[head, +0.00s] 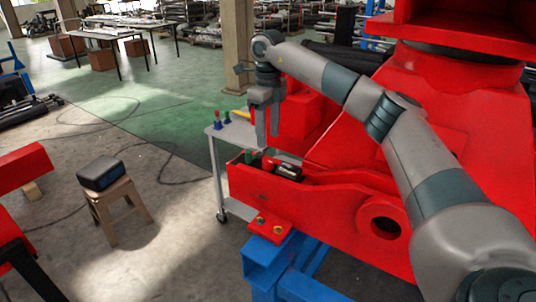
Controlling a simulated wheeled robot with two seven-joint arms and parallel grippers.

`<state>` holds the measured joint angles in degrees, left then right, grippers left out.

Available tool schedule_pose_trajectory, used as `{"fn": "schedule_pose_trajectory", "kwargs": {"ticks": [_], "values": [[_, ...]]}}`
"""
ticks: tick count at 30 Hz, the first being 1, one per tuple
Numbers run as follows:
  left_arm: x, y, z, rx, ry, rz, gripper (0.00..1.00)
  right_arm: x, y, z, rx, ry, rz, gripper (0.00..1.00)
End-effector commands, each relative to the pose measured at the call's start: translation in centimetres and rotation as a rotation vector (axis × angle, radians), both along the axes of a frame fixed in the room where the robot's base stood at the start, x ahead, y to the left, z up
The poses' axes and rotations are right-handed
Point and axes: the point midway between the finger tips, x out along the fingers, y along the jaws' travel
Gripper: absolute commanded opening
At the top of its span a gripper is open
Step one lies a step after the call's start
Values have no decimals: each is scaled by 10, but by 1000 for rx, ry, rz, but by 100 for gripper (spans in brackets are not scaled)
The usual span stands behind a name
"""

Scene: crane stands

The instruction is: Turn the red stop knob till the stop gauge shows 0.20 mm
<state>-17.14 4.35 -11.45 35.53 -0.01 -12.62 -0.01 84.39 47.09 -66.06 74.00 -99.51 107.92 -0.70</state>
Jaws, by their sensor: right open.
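My right gripper (267,138) hangs with its fingers pointing down and apart, above the open pocket of the big red crane part. The fingers hold nothing that I can see. Below and to the right of the fingertips, a small red and black item (287,171) with a pale patch lies in the pocket. The items are too small to tell which is the stop knob, and no gauge reading can be read. My left gripper does not show.
The red crane part (330,205) rests on a blue stand (272,262). A grey trolley (216,150) with blue-and-red tools stands behind the pocket. A wooden stool (118,207) bears a dark case (102,172) at left. Floor between stool and stand is clear.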

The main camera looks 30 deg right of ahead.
Motion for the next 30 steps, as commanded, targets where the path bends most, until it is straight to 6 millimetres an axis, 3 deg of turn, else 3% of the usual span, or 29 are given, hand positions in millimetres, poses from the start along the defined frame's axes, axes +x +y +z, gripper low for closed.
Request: {"fn": "schedule_pose_trajectory", "kwargs": {"ticks": [9,15,29,30], "values": [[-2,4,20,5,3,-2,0,-1,0,-55,0,3,0,48],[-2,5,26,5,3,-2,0,0,0,-78,0,1,0,48],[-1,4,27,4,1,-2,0,0,0,-88,0,-1,0,48],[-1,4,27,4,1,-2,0,0,0,-88,0,-1,0,38]]}}
